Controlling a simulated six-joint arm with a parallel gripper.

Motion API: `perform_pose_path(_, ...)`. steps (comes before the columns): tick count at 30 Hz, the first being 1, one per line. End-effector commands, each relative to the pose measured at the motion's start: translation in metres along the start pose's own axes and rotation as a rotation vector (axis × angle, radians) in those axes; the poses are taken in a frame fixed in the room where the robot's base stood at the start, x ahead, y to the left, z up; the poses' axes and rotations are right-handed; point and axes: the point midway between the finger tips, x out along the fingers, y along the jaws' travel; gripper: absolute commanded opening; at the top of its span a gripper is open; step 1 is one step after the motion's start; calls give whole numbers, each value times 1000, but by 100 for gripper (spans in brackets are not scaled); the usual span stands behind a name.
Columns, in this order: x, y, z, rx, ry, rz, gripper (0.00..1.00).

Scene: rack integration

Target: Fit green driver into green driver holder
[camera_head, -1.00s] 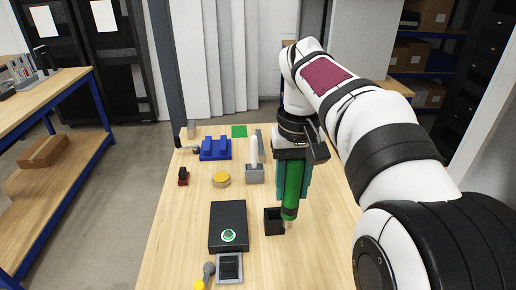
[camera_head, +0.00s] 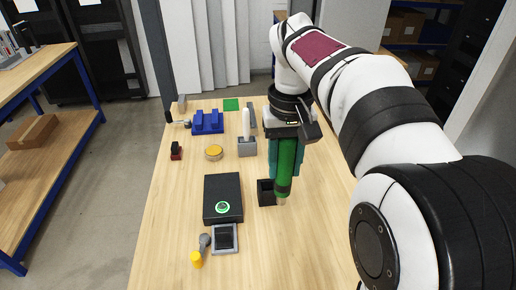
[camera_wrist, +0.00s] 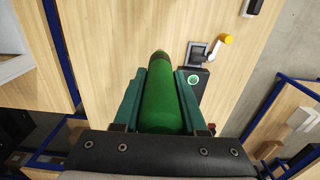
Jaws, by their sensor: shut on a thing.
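My gripper (camera_head: 285,165) is shut on the green driver (camera_head: 288,163) and holds it nearly upright, tip down, with teal fingers on both sides. In the wrist view the driver (camera_wrist: 163,100) lies between the two fingers (camera_wrist: 160,85), its narrower end pointing away from the wrist. A small black open-topped box (camera_head: 266,194), which may be the green driver holder, stands on the table just left of the driver's tip. The driver overlaps its right edge in the head view; I cannot tell whether they touch. The tip looks outside the opening.
Behind are a grey holder with a white item (camera_head: 246,147), yellow disc (camera_head: 214,153) and blue block (camera_head: 207,122). The front right table is clear.

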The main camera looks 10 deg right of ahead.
Motion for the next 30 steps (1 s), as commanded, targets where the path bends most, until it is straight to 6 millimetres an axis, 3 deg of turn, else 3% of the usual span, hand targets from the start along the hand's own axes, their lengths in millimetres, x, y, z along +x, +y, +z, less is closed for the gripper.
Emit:
perform_pose_path(5, 33, 0, 23, -7, -2, 0, 0)
perform_pose_path(8, 63, 1, 10, -61, -8, 1, 0)
perform_pose_path(12, 117, 4, -16, -173, -10, 0, 0)
perform_pose_path(16, 151, 4, -30, -241, -4, -2, 0)
perform_pose_path(19, 160, 4, -34, -259, 0, -2, 0)
perform_pose_path(30, 160, 5, -39, -259, 3, -1, 0)
